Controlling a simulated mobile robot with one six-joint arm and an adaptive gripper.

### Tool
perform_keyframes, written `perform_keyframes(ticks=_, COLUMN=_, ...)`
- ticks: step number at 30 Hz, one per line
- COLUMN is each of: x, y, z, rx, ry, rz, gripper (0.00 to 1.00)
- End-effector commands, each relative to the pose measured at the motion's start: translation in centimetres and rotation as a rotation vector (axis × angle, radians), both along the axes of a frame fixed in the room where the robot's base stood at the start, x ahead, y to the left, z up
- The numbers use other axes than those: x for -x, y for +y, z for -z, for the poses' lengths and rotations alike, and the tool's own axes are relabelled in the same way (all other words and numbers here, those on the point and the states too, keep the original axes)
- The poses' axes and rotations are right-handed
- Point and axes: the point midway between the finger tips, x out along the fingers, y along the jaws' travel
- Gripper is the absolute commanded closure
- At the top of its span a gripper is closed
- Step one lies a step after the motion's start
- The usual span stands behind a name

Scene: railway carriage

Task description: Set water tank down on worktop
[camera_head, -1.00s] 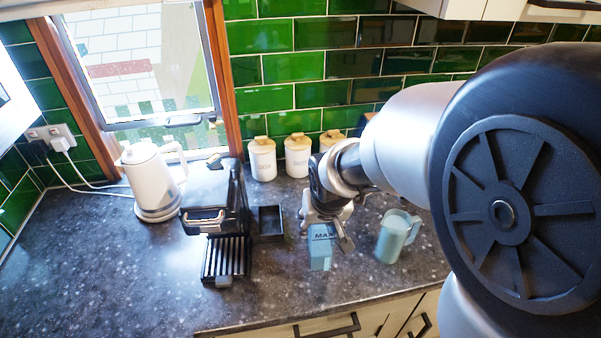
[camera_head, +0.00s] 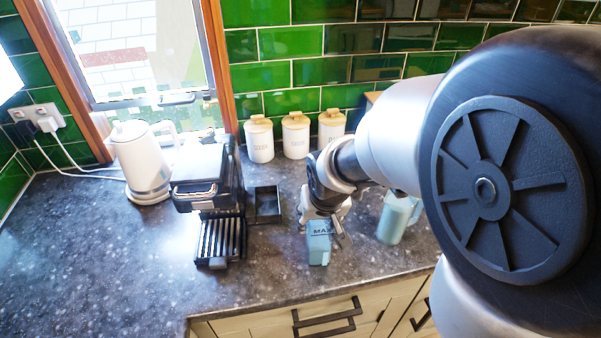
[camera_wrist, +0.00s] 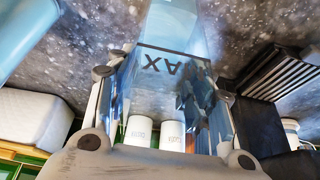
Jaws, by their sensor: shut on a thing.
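The water tank (camera_head: 319,248) is a clear blue box marked MAX. My gripper (camera_head: 322,222) is shut on its upper part from above. In the head view the tank is upright over the dark speckled worktop (camera_head: 290,275), right of the coffee machine (camera_head: 212,185). I cannot tell whether its base touches the worktop. In the wrist view the tank (camera_wrist: 165,65) fills the space between my fingers, with the MAX mark upside down.
A blue jug (camera_head: 393,222) stands close to the right of the tank. A black tray (camera_head: 264,204) lies to the left, beside the machine. Three white canisters (camera_head: 296,137) stand behind, and a white kettle (camera_head: 141,165) at far left. The front worktop is clear.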

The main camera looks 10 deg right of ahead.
Motion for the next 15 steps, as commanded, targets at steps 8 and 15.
perform_keyframes(ticks=8, x=-0.09, y=0.0, z=-0.06, rx=0.0, ry=-0.003, rz=0.0, gripper=1.0)
perform_keyframes(ticks=15, x=-0.08, y=0.0, z=0.3, rx=0.0, ry=-0.003, rz=0.0, gripper=1.0)
